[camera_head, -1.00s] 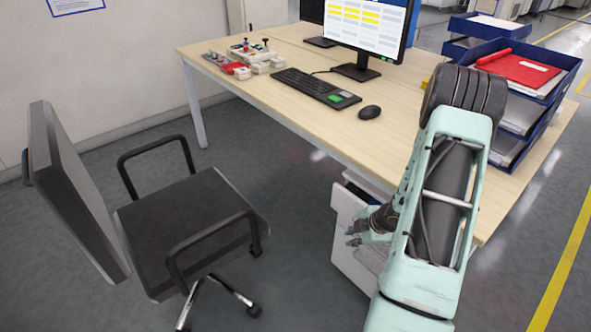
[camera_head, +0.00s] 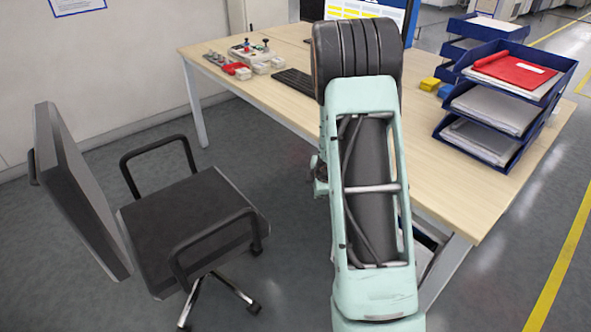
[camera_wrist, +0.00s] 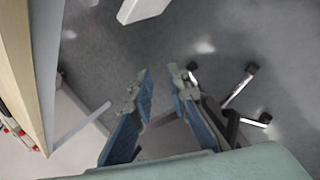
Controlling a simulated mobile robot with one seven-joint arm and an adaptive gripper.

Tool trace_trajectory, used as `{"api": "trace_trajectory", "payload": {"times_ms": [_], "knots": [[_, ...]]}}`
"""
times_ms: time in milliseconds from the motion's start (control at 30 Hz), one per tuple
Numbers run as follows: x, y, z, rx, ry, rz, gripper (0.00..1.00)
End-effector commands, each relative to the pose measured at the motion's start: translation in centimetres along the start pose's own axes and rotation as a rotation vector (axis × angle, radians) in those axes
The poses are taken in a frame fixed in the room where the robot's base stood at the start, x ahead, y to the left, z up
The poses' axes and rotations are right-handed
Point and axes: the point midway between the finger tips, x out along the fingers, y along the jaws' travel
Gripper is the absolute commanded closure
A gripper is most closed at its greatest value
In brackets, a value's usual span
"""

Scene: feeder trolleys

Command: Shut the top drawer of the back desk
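The desk (camera_head: 455,190) has a light wood top and stands in the middle of the head view; its edge (camera_wrist: 20,60) runs down the left of the wrist view. Its drawers are hidden behind my arm in the head view. A white piece (camera_wrist: 142,9) shows at the top of the wrist view; I cannot tell whether it is the drawer. My gripper (camera_wrist: 158,74) is open and empty, its blue-padded fingers apart above the floor. In the head view my gripper (camera_head: 318,175) is mostly hidden behind my arm, beside the desk's front edge.
A black office chair (camera_head: 190,215) stands left of the desk; its base (camera_wrist: 235,95) shows in the wrist view. Blue stacked trays (camera_head: 510,105) with a red folder stand on the desk's right end. A keyboard (camera_head: 295,82) and monitor are partly covered by my arm. Floor shows between chair and desk.

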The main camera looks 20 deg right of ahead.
Motion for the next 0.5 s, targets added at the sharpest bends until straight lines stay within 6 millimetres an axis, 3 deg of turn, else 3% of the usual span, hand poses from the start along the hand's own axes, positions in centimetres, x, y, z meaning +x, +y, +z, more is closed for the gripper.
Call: {"api": "trace_trajectory", "payload": {"times_ms": [200, 500], "knots": [[-1.8, 3.1, -2.8, 0.001, -0.021, 0.044, 0.84], [-3.5, 5.5, -5.1, 0.015, -0.037, 0.084, 0.84]]}}
